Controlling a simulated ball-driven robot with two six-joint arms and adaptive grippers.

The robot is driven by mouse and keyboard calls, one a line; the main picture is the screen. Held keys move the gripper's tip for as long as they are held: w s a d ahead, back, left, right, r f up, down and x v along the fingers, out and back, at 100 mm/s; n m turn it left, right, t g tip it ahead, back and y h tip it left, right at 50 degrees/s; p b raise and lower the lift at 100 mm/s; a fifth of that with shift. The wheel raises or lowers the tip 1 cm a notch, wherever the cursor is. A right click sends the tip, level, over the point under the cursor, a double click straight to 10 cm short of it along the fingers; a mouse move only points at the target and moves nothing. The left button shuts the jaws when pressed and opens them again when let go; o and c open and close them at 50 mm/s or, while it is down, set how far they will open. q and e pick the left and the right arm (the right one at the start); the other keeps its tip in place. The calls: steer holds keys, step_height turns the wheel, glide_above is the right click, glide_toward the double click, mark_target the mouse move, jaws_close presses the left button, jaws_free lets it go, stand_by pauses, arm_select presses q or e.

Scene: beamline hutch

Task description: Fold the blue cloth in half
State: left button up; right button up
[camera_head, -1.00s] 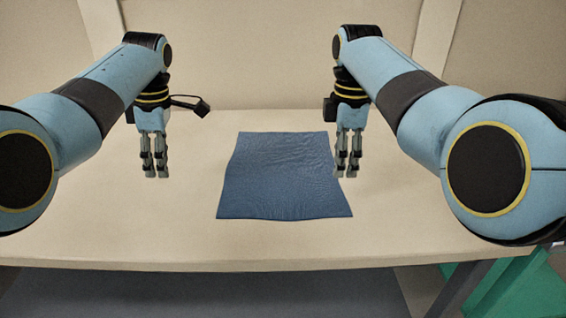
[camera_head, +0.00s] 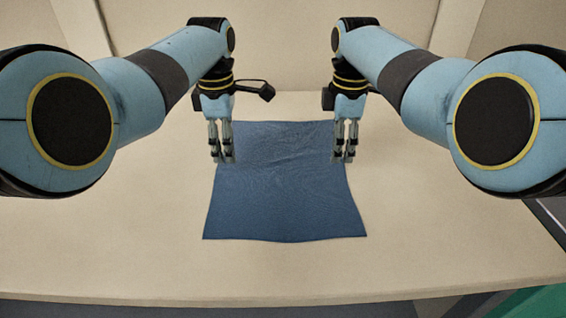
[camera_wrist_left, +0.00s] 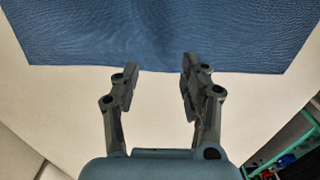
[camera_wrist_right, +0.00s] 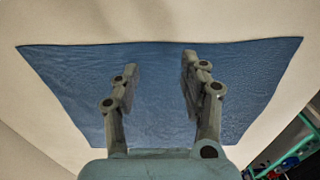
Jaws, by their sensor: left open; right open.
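The blue cloth (camera_head: 285,195) lies flat and spread on the table, slightly wrinkled toward its far side. My left gripper (camera_head: 222,160) is open and empty over the cloth's left edge, near its far part. In the left wrist view the cloth (camera_wrist_left: 160,35) fills the top, with an edge just beyond the open fingers (camera_wrist_left: 158,80). My right gripper (camera_head: 345,160) is open and empty over the cloth's right edge. In the right wrist view the open fingers (camera_wrist_right: 160,75) show against the cloth (camera_wrist_right: 155,105). I cannot tell how high either gripper is above it.
The pale table (camera_head: 110,240) is clear around the cloth. A pale wall (camera_head: 285,40) stands behind it. Green framework (camera_wrist_left: 280,140) with small coloured items shows beyond the table in the wrist views.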

mark_target(229, 167)
arm_select(q)
step_height(229, 167, down, 2)
steer(key=shift+w+f, duration=0.15)
arm_select(e)
step_height(229, 167, down, 2)
steer(key=shift+w+f, duration=0.1)
steer(key=shift+w, duration=0.05)
arm_select(q)
steer(key=shift+f, duration=0.45)
arm_select(e)
steer(key=shift+f, duration=0.5)
arm_select(q)
steer(key=shift+f, duration=0.15)
arm_select(e)
steer(key=shift+f, duration=0.15)
arm_select(q)
steer(key=shift+c, duration=1.3)
arm_select(e)
steer(key=shift+c, duration=1.3)
arm_select(q)
steer(key=shift+s, duration=0.2)
jaws_close()
arm_select(e)
steer(key=shift+s, duration=0.2)
jaws_close()
arm_select(q)
steer(key=shift+f, duration=0.1)
arm_select(e)
steer(key=shift+f, duration=0.1)
